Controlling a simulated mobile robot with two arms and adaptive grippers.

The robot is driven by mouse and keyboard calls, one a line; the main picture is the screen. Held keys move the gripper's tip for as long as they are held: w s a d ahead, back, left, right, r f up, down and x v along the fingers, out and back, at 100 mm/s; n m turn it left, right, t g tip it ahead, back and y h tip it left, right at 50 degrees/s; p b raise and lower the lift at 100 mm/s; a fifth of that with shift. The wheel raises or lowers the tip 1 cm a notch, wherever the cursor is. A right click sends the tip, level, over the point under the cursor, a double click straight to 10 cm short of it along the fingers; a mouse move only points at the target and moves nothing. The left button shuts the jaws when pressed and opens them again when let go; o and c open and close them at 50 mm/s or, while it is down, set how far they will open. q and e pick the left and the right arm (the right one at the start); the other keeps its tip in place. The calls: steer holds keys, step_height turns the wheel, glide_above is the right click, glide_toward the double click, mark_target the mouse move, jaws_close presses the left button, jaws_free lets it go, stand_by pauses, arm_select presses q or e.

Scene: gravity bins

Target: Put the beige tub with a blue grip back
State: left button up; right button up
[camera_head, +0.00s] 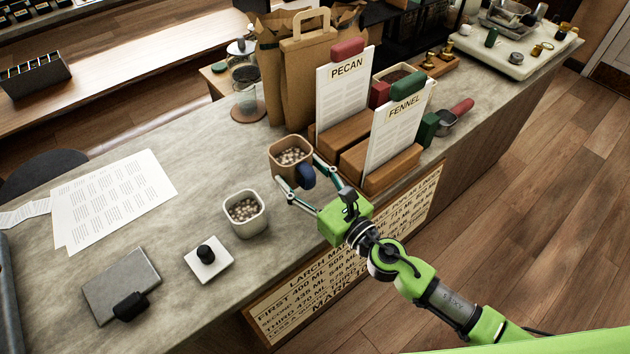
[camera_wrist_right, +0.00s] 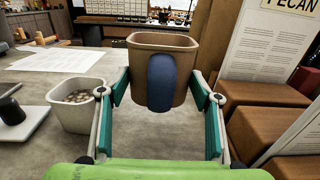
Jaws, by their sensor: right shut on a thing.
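The beige tub (camera_head: 279,163) with a blue grip (camera_head: 306,177) is in the middle of the head view, upright, with small pale pieces inside. My right gripper (camera_head: 297,182) is shut on it, fingers on either side of the blue grip. In the right wrist view the tub (camera_wrist_right: 142,57) stands straight ahead between the fingers, its dark blue grip (camera_wrist_right: 161,82) facing the camera. I cannot tell whether its base touches the counter. My left gripper is not in view.
A whitish tub (camera_head: 259,224) of similar pieces stands to the left. A white square with a black knob (camera_head: 207,258) and a grey plate (camera_head: 120,284) lie further left. Wooden blocks with PECAN (camera_head: 345,90) and FENNEL (camera_head: 398,130) cards stand close right. Paper bags (camera_head: 295,75) stand behind.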

stand_by(0.3)
step_height(320, 180, down, 6)
steer(key=b, duration=0.5)
steer(key=shift+b, duration=0.4)
steer(key=shift+f+b, duration=0.55)
steer(key=o, duration=1.6)
steer(key=shift+o, duration=0.2)
steer(key=shift+s, duration=0.1)
steer(key=v, duration=1.1)
steer(key=shift+s+d, duration=0.25)
steer(key=shift+s, duration=0.05)
